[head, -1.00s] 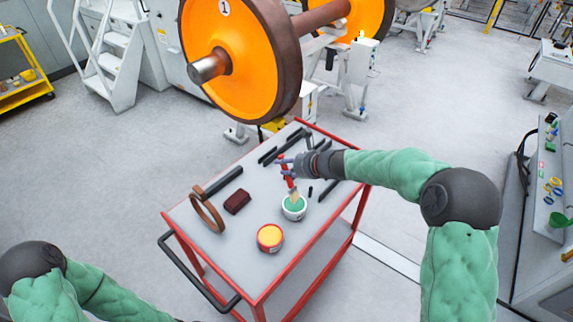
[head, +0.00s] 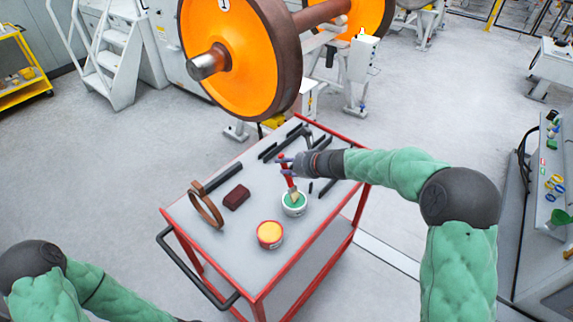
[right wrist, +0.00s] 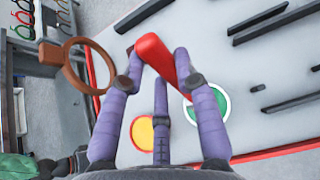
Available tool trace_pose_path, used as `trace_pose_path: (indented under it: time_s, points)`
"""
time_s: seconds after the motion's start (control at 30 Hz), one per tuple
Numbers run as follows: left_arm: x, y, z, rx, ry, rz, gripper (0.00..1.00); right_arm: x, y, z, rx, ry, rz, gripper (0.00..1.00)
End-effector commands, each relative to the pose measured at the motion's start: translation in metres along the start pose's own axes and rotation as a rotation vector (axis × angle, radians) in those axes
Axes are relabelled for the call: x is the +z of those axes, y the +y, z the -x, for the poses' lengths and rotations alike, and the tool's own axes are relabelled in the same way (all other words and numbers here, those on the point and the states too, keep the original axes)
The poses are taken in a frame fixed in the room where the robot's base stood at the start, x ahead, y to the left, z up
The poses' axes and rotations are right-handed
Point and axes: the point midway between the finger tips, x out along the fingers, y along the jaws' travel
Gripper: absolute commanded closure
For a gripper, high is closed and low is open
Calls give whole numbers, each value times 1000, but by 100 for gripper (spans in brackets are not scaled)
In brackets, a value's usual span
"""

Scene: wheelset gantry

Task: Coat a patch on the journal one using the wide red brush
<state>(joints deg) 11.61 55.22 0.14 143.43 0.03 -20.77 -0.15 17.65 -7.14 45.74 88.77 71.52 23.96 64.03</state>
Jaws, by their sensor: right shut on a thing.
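The wide red brush (head: 287,179) is in my right gripper (head: 285,164), its red handle slanting down to the white pot of green coating (head: 294,209). Its lower end is at the pot's mouth; how deep it sits is unclear. In the right wrist view the red handle (right wrist: 154,54) lies between the purple fingers of my right gripper (right wrist: 155,75). The grey journal stub (head: 207,64) sticks out from the orange wheel (head: 243,62), up and left of the gripper. Only my left arm shows at lower left; its gripper is out of view.
The red-framed cart (head: 215,243) also carries a yellow-topped tin (head: 270,235), a brown ring (head: 206,209), a dark red block (head: 236,197) and several black bars. The wheel overhangs its far side. A stair (head: 110,62) stands at the back left.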

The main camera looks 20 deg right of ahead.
Motion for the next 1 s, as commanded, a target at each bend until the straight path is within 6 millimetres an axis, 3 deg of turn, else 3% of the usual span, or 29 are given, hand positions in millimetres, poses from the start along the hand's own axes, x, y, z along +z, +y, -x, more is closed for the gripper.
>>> trace_pose_path:
  time_s: [1.0]
  points:
    - [0, -2, -6, 0, 0, 0, 60, -6, 0, -4, 0, 1, 0, 100]
